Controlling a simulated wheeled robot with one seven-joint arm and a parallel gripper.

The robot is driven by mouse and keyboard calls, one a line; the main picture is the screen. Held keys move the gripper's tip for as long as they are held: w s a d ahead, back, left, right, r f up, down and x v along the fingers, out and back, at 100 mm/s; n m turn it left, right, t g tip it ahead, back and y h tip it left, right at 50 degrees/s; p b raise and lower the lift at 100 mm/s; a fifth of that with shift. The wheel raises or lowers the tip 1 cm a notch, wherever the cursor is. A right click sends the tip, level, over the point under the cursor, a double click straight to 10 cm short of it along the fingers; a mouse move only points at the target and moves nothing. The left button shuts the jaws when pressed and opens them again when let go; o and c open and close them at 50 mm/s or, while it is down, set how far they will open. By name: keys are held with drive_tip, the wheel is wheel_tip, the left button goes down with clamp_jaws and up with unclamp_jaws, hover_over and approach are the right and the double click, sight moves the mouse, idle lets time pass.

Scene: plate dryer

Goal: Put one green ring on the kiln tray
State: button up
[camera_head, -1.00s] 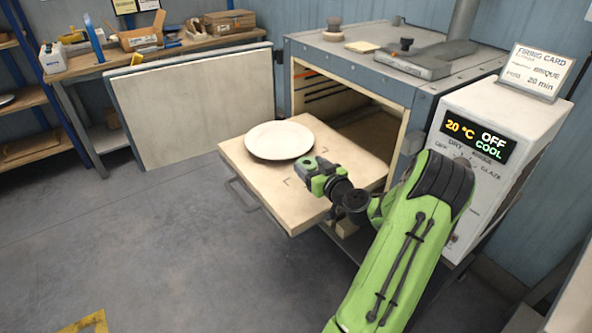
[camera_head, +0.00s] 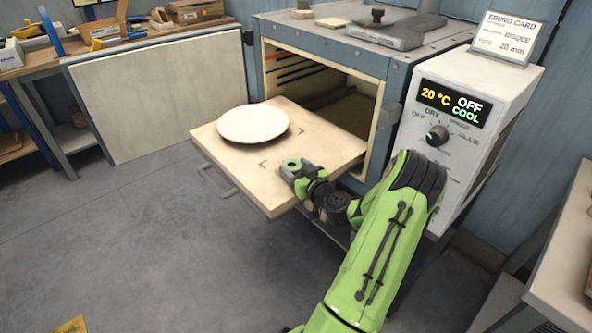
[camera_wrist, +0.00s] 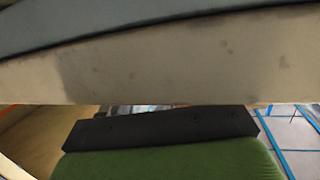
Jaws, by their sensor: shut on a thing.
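The kiln tray (camera_head: 235,168) is a pale slab drawn out of the kiln's open front. A white plate (camera_head: 253,125) lies on its left part. Thin dark corner marks are drawn on the tray to the right of the plate. The gripper hides part of the ring. I cannot tell whether the ring touches the tray. The wrist view shows a blurred pale surface across the top and a green part with a black bar below; the ring is not clear there.
The kiln (camera_head: 330,45) stands behind the tray. Its control box (camera_head: 480,110) is at the right, reading 20 °C, OFF, COOL. A workbench (camera_head: 100,50) with boxes is at the back left, beside a pale panel (camera_head: 160,100).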

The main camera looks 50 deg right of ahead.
drive_tip(key=o, duration=1)
drive_tip(key=shift+o, duration=0.2)
drive_tip(key=v, duration=1.2)
drive_tip(key=w+a+r+n+g+y, duration=0.1)
drive_tip(key=w+a+n+g+y, duration=0.3)
drive_tip(key=a, duration=0.8)
drive_tip(key=w+a+n+g+y, duration=0.2)
drive_tip(key=w+a+n+y, duration=0.3)
drive_tip(key=a, duration=0.7)
drive_tip(key=s+a+r+m+g+h, duration=0.1)
drive_tip(key=s+a+r+m, duration=0.1)
drive_tip(key=s+a+r, duration=0.3)
drive_tip(key=s+a+r+m+g+h, duration=0.1)
drive_tip(key=s+a+r, duration=0.4)
drive_tip(key=s, duration=0.5)
drive_tip(key=shift+a+m+g, duration=0.6)
drive_tip(key=shift+a, duration=0.3)
